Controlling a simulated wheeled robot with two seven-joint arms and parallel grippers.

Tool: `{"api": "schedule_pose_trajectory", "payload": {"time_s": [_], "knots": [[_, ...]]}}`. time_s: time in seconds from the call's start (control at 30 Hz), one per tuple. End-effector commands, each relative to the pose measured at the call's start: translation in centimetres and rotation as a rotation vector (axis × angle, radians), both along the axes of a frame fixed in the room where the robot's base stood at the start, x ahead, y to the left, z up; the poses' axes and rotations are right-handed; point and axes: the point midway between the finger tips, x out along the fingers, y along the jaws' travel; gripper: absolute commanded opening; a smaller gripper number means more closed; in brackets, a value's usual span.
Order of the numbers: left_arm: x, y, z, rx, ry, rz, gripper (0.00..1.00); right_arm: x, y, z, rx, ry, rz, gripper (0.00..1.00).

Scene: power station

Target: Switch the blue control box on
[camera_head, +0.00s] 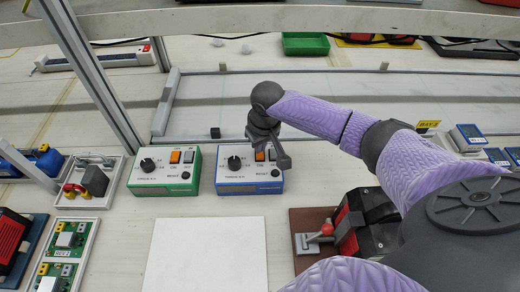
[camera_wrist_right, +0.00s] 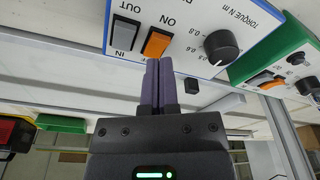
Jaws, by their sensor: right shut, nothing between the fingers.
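The blue control box (camera_head: 250,187) stands on the bench in the head view, with a white face, a black dial (camera_head: 234,162) and switches partly hidden by my right gripper (camera_head: 280,155). In the right wrist view its face is upside down. There I see the orange switch (camera_wrist_right: 157,42) marked ON at one end, a grey switch (camera_wrist_right: 125,34) marked IN and OUT, and the dial (camera_wrist_right: 221,46). My right gripper (camera_wrist_right: 152,62) is shut and empty, its fingertips at the lower edge of the orange switch in that view. Contact is unclear. My left gripper is not in view.
A similar green control box (camera_head: 165,187) stands close to the left of the blue one. A blank white panel (camera_head: 205,255) lies in front. A brown board (camera_head: 310,262) with a red-knobbed lever is at the front right. A tray (camera_head: 90,200) is at left.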

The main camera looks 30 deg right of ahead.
Motion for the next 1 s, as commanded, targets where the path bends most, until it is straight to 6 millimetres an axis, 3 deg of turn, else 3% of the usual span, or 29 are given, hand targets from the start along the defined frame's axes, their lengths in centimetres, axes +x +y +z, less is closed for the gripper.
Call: {"api": "schedule_pose_trajectory", "payload": {"time_s": [1.0], "knots": [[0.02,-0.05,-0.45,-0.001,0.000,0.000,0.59,0.00,0.00,-0.95,0.000,0.000,0.000,0.00]]}}
